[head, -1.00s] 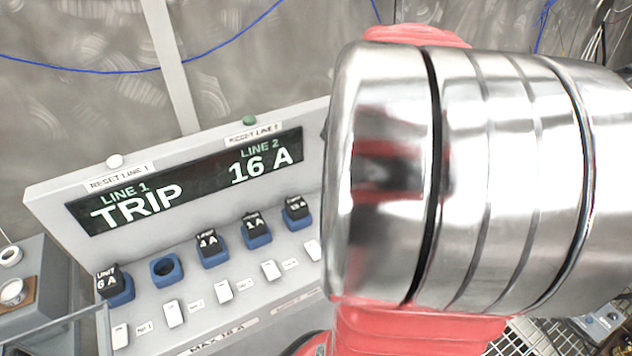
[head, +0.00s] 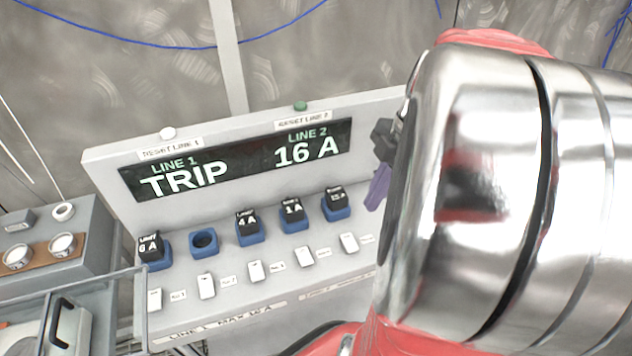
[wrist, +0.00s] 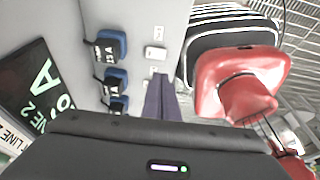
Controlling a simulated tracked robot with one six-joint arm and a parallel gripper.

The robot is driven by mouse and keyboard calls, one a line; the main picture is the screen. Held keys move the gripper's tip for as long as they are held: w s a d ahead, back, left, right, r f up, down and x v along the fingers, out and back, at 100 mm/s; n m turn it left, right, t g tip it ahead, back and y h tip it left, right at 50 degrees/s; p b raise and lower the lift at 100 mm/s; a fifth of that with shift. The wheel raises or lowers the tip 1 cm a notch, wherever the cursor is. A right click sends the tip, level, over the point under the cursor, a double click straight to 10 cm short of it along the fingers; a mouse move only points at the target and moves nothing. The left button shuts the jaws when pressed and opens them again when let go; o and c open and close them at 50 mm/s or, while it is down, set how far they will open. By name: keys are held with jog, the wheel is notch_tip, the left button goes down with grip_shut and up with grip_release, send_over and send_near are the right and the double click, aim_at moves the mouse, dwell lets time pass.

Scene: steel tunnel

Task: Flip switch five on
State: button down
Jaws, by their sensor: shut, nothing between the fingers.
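The switch panel (head: 112,165) carries a row of white rocker switches along its front. The rightmost, the fifth from the left, is switch five (head: 348,243); its label is too small to read. In the wrist view a white switch with a label above it, apparently the same one, shows (wrist: 155,52). My gripper (head: 374,207) is shut and empty, with purple fingers, partly hidden by my arm in the head view. In the wrist view the gripper's fingertips (wrist: 163,78) are just below that switch, close to a small label; whether they touch the panel I cannot tell.
The display (head: 235,160) reads TRIP for line 1 and 16 A for line 2. Blue sockets (head: 205,246) sit behind the switches; the second is empty, the others hold black blocks. A white button (head: 168,133) and a green button (head: 300,106) top the panel. A gauge box (head: 62,245) stands left.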

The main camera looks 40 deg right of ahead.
send_near(349, 241)
jog(key=f, duration=0.1)
jog(key=a+f, duration=0.1)
jog(key=f, duration=0.1)
jog(key=s+a+f, duration=0.1)
jog(key=f, duration=0.1)
jog(key=shift+f, duration=0.5)
jog(key=shift+f, duration=0.1)
jog(key=shift+s, duration=0.1)
jog(key=shift+w, duration=0.25)
jog(key=shift+w+d, duration=0.2)
jog(key=shift+w, duration=0.3)
